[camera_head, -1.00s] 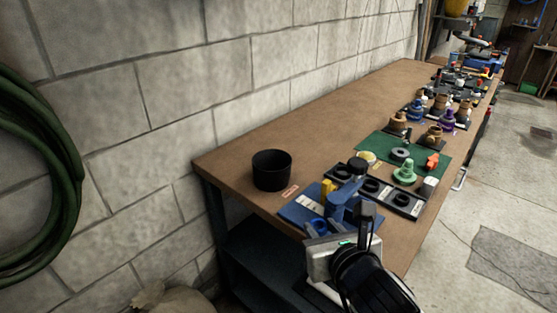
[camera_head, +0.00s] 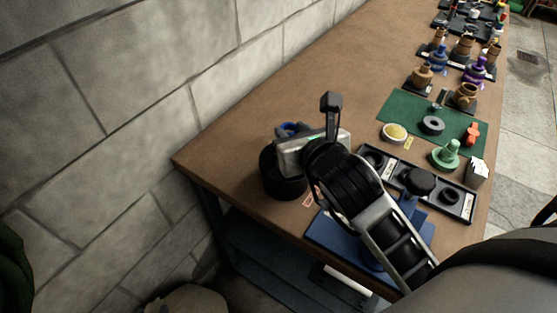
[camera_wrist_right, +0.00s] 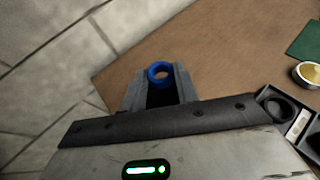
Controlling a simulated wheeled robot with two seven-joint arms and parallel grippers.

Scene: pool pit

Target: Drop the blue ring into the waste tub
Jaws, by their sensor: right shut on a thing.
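The waste tub (camera_head: 284,187) is a black round tub on the near left part of the bench, close to the wall. My right gripper (camera_head: 311,122) is over it and hides much of its opening. The blue ring (camera_head: 287,130) shows just beyond the gripper body. In the right wrist view the blue ring (camera_wrist_right: 158,82) sits between the two grey fingertips (camera_wrist_right: 158,80), held with its hole visible. A dark area lies below it between the fingers. The ring's exact height above the tub cannot be told. My left gripper is not in view.
A blue stand (camera_head: 333,240) with a black knob (camera_head: 419,181) and a black tray (camera_head: 456,203) lie right of the tub. A green mat (camera_head: 400,108) holds a grey ring, green cone and red piece. The block wall (camera_head: 130,100) is on the left. Brown bench behind the tub is clear.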

